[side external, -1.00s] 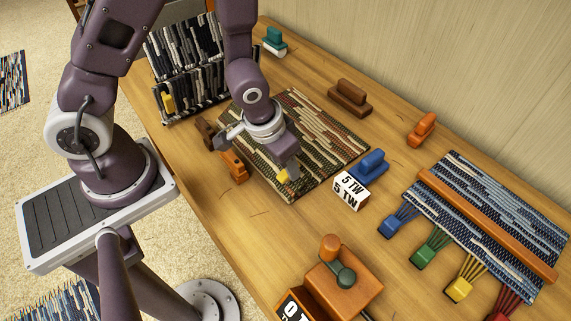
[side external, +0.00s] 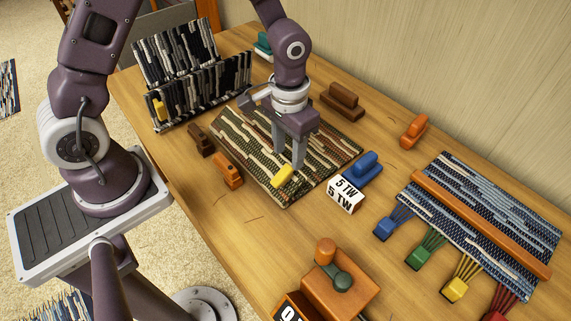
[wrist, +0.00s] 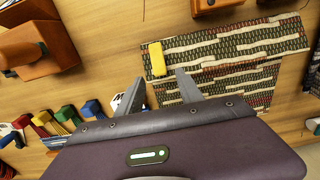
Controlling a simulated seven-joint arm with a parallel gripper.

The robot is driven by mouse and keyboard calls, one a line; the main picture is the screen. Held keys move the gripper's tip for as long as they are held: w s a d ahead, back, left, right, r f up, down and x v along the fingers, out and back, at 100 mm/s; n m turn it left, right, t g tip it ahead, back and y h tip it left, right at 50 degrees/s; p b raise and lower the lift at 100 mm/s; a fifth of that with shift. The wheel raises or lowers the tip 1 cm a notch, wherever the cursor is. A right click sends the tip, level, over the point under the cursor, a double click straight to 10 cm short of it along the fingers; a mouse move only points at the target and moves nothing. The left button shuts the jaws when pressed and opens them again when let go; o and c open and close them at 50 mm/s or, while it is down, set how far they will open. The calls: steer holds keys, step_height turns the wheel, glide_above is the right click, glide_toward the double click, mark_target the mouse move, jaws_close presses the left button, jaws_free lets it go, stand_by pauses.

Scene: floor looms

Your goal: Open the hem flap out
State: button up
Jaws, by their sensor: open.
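A woven mat (side external: 325,150) in green, black, cream and red lies flat on the wooden bench. In the wrist view, a band of the same weave, the hem flap (wrist: 235,45), runs along the mat's edge (wrist: 225,88); I cannot tell whether it lies folded over or out. A yellow tab (side external: 283,176) sits at the flap's end; it also shows in the wrist view (wrist: 157,58). My gripper (side external: 287,160) is open and empty, its fingers pointing down over the mat close beside the tab. In the wrist view the fingertips (wrist: 160,76) lie just short of the tab.
Blue (side external: 361,168), orange (side external: 228,171) and brown (side external: 341,101) blocks surround the mat. A black-and-white weave (side external: 205,88) stands at back left. A blue mat with an orange bar (side external: 480,222) lies right.

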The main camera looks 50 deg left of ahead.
mark_target(288, 166)
step_height(288, 166, down, 6)
steer(key=shift+r, duration=0.1)
jaws_close()
stand_by(1.5)
